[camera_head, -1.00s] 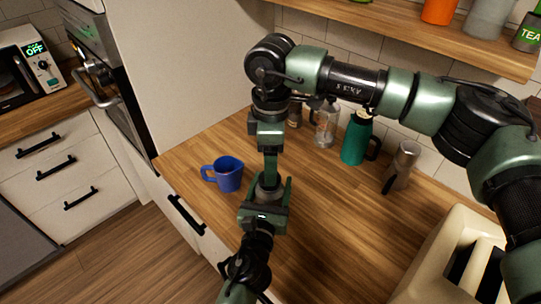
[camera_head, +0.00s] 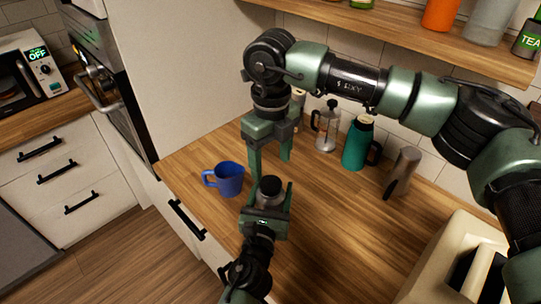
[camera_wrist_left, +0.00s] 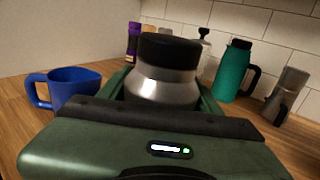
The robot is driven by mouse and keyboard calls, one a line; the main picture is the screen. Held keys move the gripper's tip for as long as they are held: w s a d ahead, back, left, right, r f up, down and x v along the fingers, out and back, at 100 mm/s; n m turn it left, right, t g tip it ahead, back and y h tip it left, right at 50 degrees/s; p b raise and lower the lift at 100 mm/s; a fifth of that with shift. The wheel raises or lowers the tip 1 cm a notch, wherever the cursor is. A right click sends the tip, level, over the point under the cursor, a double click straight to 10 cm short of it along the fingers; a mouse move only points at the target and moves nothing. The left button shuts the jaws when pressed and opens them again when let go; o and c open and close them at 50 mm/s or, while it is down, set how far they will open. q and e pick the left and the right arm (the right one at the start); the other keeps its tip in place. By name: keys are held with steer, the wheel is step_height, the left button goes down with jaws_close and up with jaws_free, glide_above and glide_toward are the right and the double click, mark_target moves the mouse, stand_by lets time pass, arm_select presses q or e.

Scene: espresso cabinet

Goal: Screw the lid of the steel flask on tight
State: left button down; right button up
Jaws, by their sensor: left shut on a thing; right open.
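The steel flask (camera_head: 268,199) stands upright in my left gripper (camera_head: 270,195), which is shut on its body above the counter. Its black lid (camera_head: 271,184) sits on top; in the left wrist view the lid (camera_wrist_left: 168,50) looks level on the steel shoulder (camera_wrist_left: 162,84). I cannot tell how tight it is. My right gripper (camera_head: 271,168) points down just above and behind the lid in the head view. Its two fingers are spread, with nothing between them. It does not show in the left wrist view.
A blue mug (camera_head: 229,180) stands close left of the grippers. A glass press (camera_head: 326,128), a teal jug (camera_head: 357,143) and a steel pot (camera_head: 403,170) stand along the back. A cream toaster (camera_head: 440,262) is at front right. The middle counter is clear.

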mark_target(271, 183)
steer(key=n, duration=0.7)
steer(key=shift+r, duration=0.25)
steer(key=n, duration=0.7)
steer(key=shift+r, duration=0.2)
steer(key=shift+f, duration=0.15)
steer(key=shift+f, duration=3.9)
jaws_close()
steer(key=m, duration=0.7)
